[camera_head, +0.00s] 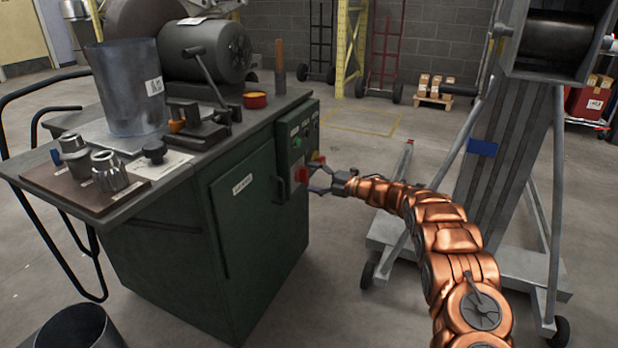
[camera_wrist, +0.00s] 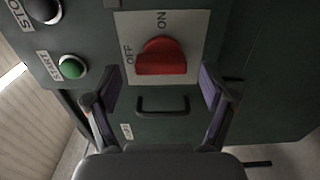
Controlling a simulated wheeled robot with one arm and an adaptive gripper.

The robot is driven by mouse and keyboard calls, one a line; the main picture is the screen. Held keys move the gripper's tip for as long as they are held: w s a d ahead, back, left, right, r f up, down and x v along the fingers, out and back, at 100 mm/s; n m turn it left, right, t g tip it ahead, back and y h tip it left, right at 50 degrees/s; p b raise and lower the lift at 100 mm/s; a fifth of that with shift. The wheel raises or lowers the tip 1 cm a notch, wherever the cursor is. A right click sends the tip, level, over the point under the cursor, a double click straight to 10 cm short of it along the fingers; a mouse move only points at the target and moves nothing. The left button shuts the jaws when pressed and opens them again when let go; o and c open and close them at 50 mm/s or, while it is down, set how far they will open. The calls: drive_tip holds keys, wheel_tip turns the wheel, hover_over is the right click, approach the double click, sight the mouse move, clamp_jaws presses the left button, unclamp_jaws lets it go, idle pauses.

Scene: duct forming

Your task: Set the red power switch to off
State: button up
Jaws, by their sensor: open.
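The red power switch (camera_wrist: 162,57) is a round knob with a raised grip on a pale plate, on the front of the green machine cabinet. In the wrist view the word OFF is left of the knob and ON is above it. I cannot tell clearly which word the knob points to. In the head view the red switch (camera_head: 302,174) is on the cabinet's right side. My gripper (camera_wrist: 160,88) is open, with one finger on each side below the knob in the picture. No contact shows. My gripper (camera_head: 317,178) also shows just right of the switch.
A green START button (camera_wrist: 72,68) and a dark STOP button (camera_wrist: 42,8) are left of the switch. A black handle (camera_wrist: 163,106) is below it. A grey wheeled lift (camera_head: 505,170) stands right of my arm. Open floor lies between lift and cabinet.

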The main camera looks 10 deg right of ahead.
drive_tip(key=v, duration=1)
drive_tip(key=shift+d, duration=0.1)
drive_tip(key=w+d+r+m+t+h+p, duration=0.3)
drive_tip(key=r+m+h+p, duration=0.2)
drive_tip(key=r, duration=0.5)
drive_tip(key=w+d+r+m+t+h+p, duration=0.2)
drive_tip(key=w+d+r+m+h+p, duration=0.25)
drive_tip(key=r, duration=0.65)
drive_tip(key=s+d+r+m+g+h+p, duration=0.35)
drive_tip(key=s+r+m+h+p, duration=0.7)
drive_tip(key=r, duration=0.45)
drive_tip(key=s+a+r+m+g+y+p, duration=0.1)
drive_tip(key=s+a+r+m+g+p, duration=0.2)
drive_tip(key=s, duration=1.6)
drive_tip(key=s+a+r+m+g+y+p, duration=0.2)
drive_tip(key=s+a+g+p, duration=0.4)
drive_tip(key=s+a+p, duration=0.5)
drive_tip(key=s+a+r+m+g+y+p, duration=0.2)
drive_tip(key=s+a+p, duration=0.5)
drive_tip(key=s, duration=2)
drive_tip(key=r+m+g, duration=0.1)
drive_tip(key=m+g, duration=0.1)
drive_tip(key=g, duration=0.1)
drive_tip(key=shift+r+p, duration=0.3)
drive_tip(key=shift+d, duration=0.1)
